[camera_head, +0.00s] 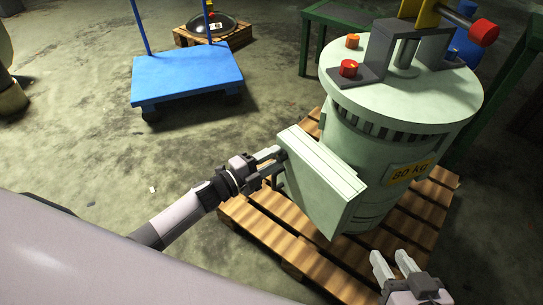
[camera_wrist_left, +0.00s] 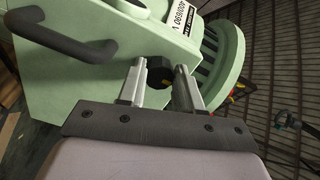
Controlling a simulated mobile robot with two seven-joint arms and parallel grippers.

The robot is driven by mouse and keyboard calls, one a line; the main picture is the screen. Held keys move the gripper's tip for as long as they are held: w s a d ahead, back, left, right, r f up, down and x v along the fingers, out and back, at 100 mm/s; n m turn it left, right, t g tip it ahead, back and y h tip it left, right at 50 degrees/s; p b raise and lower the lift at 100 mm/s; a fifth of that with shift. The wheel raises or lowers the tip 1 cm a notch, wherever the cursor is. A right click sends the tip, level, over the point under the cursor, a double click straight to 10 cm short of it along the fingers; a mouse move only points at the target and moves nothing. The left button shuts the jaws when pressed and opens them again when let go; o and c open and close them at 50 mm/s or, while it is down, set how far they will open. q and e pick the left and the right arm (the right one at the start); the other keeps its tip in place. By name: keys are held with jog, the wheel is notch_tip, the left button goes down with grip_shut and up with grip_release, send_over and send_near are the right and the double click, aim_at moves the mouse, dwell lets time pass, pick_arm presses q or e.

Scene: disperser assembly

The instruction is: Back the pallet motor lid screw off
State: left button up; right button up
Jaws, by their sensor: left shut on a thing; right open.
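The pale green motor (camera_head: 394,150) stands upright on a wooden pallet (camera_head: 265,235). Its boxy lid (camera_head: 322,165) faces left in the head view, and the same green lid (camera_wrist_left: 72,68) fills much of the left wrist view. My left gripper (camera_head: 278,160) is at the lid's left side. In the left wrist view its fingers are shut on a dark screw head (camera_wrist_left: 158,73), which shows between the tips. The screw is hidden in the head view. My right gripper (camera_head: 392,264) is open and empty, in front of the motor at the bottom right.
A dark curved handle (camera_wrist_left: 70,38) sticks out of the lid left of my left fingers. Red and orange knobs (camera_head: 348,68) and a grey bracket top the motor. A blue cart (camera_head: 186,72) stands behind on the left. Green frames stand behind the motor.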

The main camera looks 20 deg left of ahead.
pick_arm(q)
jog(key=shift+n, duration=0.4)
pick_arm(e)
jog(key=shift+d+r, duration=0.1)
jog(key=shift+s, duration=0.2)
pick_arm(q)
jog(key=o, duration=1)
jog(key=shift+o, duration=0.2)
jog(key=shift+s+a+p, duration=0.2)
jog(key=shift+s+p, duration=0.05)
jog(key=shift+p, duration=0.05)
jog(key=p+v, duration=0.1)
jog(key=v, duration=0.5)
jog(key=shift+s+a+p, duration=0.2)
jog(key=shift+s+p, duration=0.05)
jog(key=shift+p, duration=0.05)
pick_arm(e)
jog(key=shift+s+d+h, duration=0.25)
jog(key=shift+d+h, duration=0.15)
jog(key=shift+d, duration=0.15)
